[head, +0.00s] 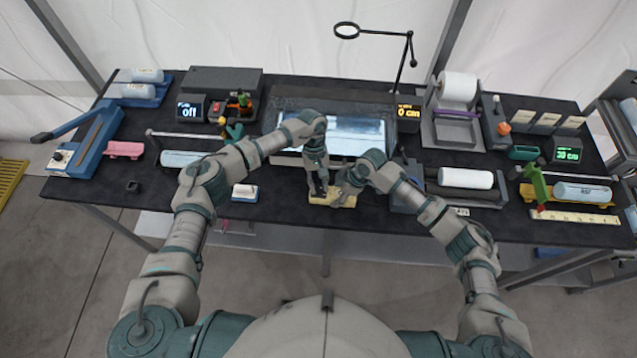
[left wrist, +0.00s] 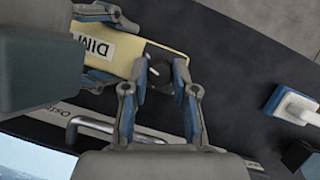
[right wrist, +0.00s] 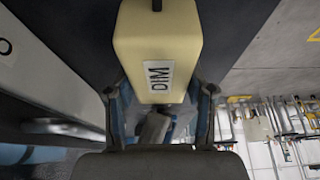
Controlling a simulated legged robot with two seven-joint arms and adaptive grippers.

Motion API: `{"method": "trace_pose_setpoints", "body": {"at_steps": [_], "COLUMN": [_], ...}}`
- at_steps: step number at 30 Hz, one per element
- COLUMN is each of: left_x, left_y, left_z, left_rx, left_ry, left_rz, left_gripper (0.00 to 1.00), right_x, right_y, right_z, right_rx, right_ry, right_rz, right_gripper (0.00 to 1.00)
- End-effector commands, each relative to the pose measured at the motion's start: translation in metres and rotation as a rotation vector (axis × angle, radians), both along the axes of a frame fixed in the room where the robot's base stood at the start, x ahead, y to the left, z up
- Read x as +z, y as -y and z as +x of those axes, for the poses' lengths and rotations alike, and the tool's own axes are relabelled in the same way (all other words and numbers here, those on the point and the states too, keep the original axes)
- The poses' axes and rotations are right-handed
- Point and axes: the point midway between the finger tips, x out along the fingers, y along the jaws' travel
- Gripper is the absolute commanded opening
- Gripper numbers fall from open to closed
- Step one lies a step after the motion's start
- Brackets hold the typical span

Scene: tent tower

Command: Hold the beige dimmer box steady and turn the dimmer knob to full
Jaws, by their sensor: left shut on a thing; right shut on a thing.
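The beige dimmer box (head: 346,201) lies at the front edge of the black table, in front of the lit panel. In the left wrist view, the box (left wrist: 125,48) shows its DIM label, with the dark round knob (left wrist: 160,72) at its end. My left gripper (left wrist: 161,66) has its two fingers closed on either side of this knob. My right gripper (right wrist: 160,92) is shut across the box (right wrist: 157,35), near the DIM label, in the right wrist view. The knob's pointer or setting cannot be read. A small dark piece (right wrist: 157,5) at the top of that view is unclear.
A lit panel (head: 345,134) stands behind the box. A white block on a blue base (head: 244,192) sits to the left, and a holder with a white roll (head: 466,179) to the right. The table's front edge runs close to the box.

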Motion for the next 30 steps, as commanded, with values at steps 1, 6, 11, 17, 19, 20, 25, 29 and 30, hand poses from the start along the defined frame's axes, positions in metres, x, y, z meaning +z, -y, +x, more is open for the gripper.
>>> {"method": "trace_pose_setpoints", "body": {"at_steps": [1, 6, 11, 17, 19, 20, 25, 29, 30], "left_x": [-0.001, -0.001, -0.001, -0.001, -0.001, -0.001, 0.0, 0.005, 0.009], "left_y": [-0.002, -0.002, -0.002, -0.002, -0.001, -0.001, -0.001, -0.001, -0.001], "left_z": [0.003, 0.003, 0.003, 0.002, 0.002, 0.002, 0.001, 0.003, 0.005], "left_rx": [0.0, -0.008, -0.008, -0.008, -0.009, -0.009, -0.011, -0.01, -0.01], "left_ry": [0.007, 0.007, 0.007, 0.006, 0.006, 0.005, 0.003, 0.003, 0.003], "left_rz": [0.005, 0.004, 0.003, 0.003, 0.002, 0.002, 0.001, 0.0, 0.0], "left_gripper": [0.0, 0.0, 0.0, 0.5, 0.52, 0.52, 0.52, 0.52, 0.52], "right_x": [-0.001, -0.001, -0.001, -0.001, -0.001, -0.001, -0.001, -0.001, -0.001], "right_y": [-0.001, -0.001, -0.001, -0.001, -0.001, -0.001, 0.0, 0.0, 0.0], "right_z": [-0.003, -0.003, -0.003, -0.003, -0.003, -0.002, -0.001, -0.001, -0.001], "right_rx": [0.007, 0.007, 0.007, 0.007, 0.005, 0.005, 0.002, 0.001, 0.001], "right_ry": [-0.006, -0.007, -0.007, -0.006, -0.005, -0.006, -0.003, -0.003, -0.003], "right_rz": [-0.001, -0.001, -0.001, -0.001, -0.001, -0.001, -0.002, -0.002, -0.002], "right_gripper": [0.14, 0.14, 0.14, 0.14, 0.14, 0.14, 0.14, 0.14, 0.14]}}
